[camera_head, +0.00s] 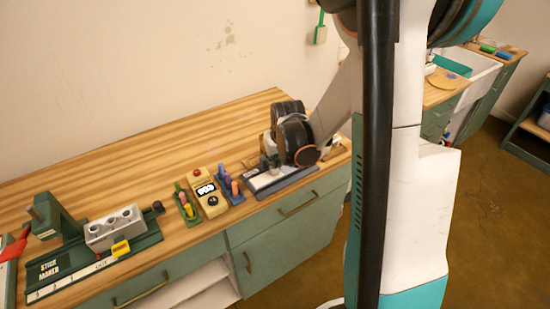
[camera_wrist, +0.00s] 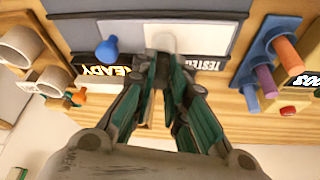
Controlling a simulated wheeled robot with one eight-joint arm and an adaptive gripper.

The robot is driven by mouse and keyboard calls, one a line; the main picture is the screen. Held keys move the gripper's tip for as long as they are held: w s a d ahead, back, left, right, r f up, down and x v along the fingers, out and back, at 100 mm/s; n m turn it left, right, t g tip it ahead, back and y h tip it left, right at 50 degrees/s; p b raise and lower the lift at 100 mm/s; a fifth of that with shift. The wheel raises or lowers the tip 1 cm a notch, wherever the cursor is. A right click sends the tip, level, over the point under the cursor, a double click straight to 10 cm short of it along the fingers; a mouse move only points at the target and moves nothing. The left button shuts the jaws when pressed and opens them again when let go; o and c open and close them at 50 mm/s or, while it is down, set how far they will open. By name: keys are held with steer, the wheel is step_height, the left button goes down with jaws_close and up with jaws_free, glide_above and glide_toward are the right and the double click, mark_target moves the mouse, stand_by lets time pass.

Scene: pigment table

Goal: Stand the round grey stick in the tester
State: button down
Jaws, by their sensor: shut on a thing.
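My gripper (camera_wrist: 163,62) is low over the grey tray marked READY and TESTED, which shows in the wrist view (camera_wrist: 210,35). In the head view my gripper (camera_head: 270,165) is at the left part of the tray (camera_head: 290,186). The cream device with a display and a red button (camera_head: 207,190), seemingly the tester, stands left of the tray, apart from the gripper.
A blue rack (camera_head: 230,184) with coloured sticks stands between the tray and the cream device. A green rack (camera_head: 187,204) stands on its other side. A blue knobbed piece (camera_wrist: 107,48) is on the tray. The green stick maker (camera_head: 95,265) is at the left.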

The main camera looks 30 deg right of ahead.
steer(key=shift+s+f, duration=0.1)
steer(key=shift+f, duration=0.35)
steer(key=c, duration=1.5)
jaws_free()
steer(key=shift+c, duration=0.2)
steer(key=shift+f, duration=0.15)
steer(key=shift+r, duration=0.25)
steer(key=v, duration=1.1)
steer(key=shift+s+r, duration=0.25)
steer(key=shift+r, duration=0.05)
